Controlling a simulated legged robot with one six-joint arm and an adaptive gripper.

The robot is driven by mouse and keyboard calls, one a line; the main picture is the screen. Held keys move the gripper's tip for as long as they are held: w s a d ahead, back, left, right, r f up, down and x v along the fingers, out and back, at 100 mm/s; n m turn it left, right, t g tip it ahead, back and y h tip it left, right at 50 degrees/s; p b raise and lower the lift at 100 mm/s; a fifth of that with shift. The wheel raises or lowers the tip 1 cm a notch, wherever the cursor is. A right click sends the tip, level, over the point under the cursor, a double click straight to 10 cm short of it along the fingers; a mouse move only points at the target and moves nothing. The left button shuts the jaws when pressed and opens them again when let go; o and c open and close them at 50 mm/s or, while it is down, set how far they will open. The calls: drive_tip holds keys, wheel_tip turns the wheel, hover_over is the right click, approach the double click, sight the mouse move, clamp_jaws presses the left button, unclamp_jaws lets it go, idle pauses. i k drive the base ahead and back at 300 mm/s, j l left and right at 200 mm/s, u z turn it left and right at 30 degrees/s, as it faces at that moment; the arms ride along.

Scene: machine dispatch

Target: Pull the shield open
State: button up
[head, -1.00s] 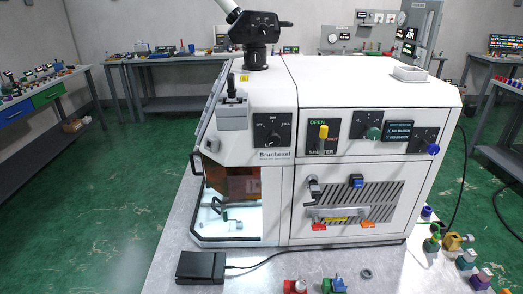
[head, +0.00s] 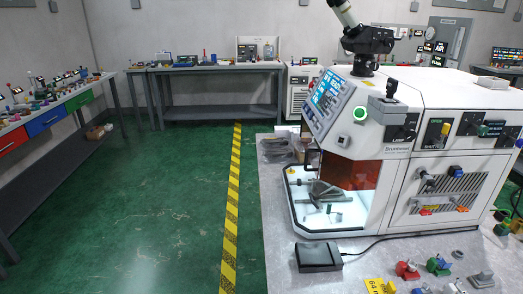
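The shield (head: 350,173) is an orange-brown see-through panel on the front corner of the white machine (head: 400,190). It covers the upper part of the work chamber. Below it, the lit chamber floor (head: 355,218) and a grey metal fixture (head: 326,195) show. A dark handle-like loop (head: 312,158) stands at the shield's left side; I cannot tell if it belongs to the shield. My gripper is not in view.
The machine stands on a grey table (head: 277,205) with a black pedal box (head: 318,256) in front. Small coloured parts (head: 407,270) lie at the right. Green floor (head: 150,200) with a yellow-black stripe (head: 232,190) is clear at the left.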

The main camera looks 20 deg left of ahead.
sight(304, 144)
drive_tip(key=k+j, duration=0.1)
drive_tip(key=j, duration=0.2)
drive_tip(key=k+j+u, duration=0.15)
drive_tip(key=j, duration=0.45)
drive_tip(key=i+j+z, duration=0.2)
drive_tip(key=i+j, duration=0.35)
